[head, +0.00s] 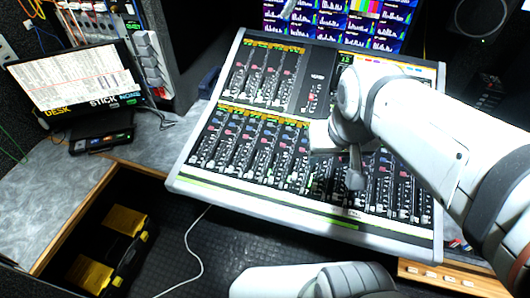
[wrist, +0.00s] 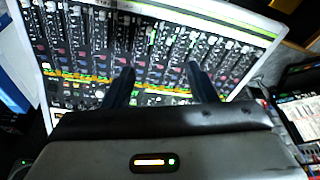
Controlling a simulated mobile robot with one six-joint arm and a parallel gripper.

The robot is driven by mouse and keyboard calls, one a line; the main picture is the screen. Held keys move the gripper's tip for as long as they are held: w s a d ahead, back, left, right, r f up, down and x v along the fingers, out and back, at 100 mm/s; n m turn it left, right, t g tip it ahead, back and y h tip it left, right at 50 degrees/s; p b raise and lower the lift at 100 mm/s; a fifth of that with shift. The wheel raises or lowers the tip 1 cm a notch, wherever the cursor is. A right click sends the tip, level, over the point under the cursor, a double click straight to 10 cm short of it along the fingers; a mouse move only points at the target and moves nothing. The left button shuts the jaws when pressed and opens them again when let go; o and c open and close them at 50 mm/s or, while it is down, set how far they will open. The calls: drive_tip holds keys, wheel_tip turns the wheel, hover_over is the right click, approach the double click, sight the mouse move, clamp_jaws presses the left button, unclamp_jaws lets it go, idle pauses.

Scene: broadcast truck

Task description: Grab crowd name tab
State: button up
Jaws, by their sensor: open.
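I cannot make out a tab that reads "crowd" in either view; the lettering is too small. The large mixing console (head: 205,195) lies tilted on the desk, with rows of knobs and orange-yellow label strips. It also fills the upper wrist view (wrist: 62,20). My gripper (head: 355,182) is over the middle right of the console, and my arm hides part of the console behind it. In the wrist view my gripper's two dark fingers (wrist: 160,82) stand apart over the channel strips, with nothing seen between them.
A screen (head: 75,75) marked "DESK" and "STICK" stands at the left above a dark box (head: 102,140). Yellow blocks (head: 125,220) sit in the open recess at lower left. A white cable (head: 190,245) hangs there. Small coloured pieces (head: 458,245) lie by the console's lower right corner.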

drive_tip(key=shift+o, duration=1.1)
drive_tip(key=w+a+f+m+g+b, duration=0.1)
drive_tip(key=w+a+f+b, duration=0.2)
drive_tip(key=f, duration=0.3)
drive_tip(key=w+a+f+m+g+b, duration=0.1)
drive_tip(key=w+a+f+b, duration=0.2)
drive_tip(key=w+f, duration=0.2)
drive_tip(key=shift+f+b, duration=0.4)
drive_tip(key=shift+f, duration=0.25)
drive_tip(key=m+g+b, duration=0.1)
drive_tip(key=m+b, duration=0.1)
drive_tip(key=b, duration=0.2)
approach(267, 192)
drive_tip(key=shift+w+a+f, duration=0.2)
drive_tip(key=shift+a, duration=0.2)
drive_tip(key=f, duration=0.8)
drive_tip(key=shift+d, duration=0.35)
drive_tip(key=c, duration=1)
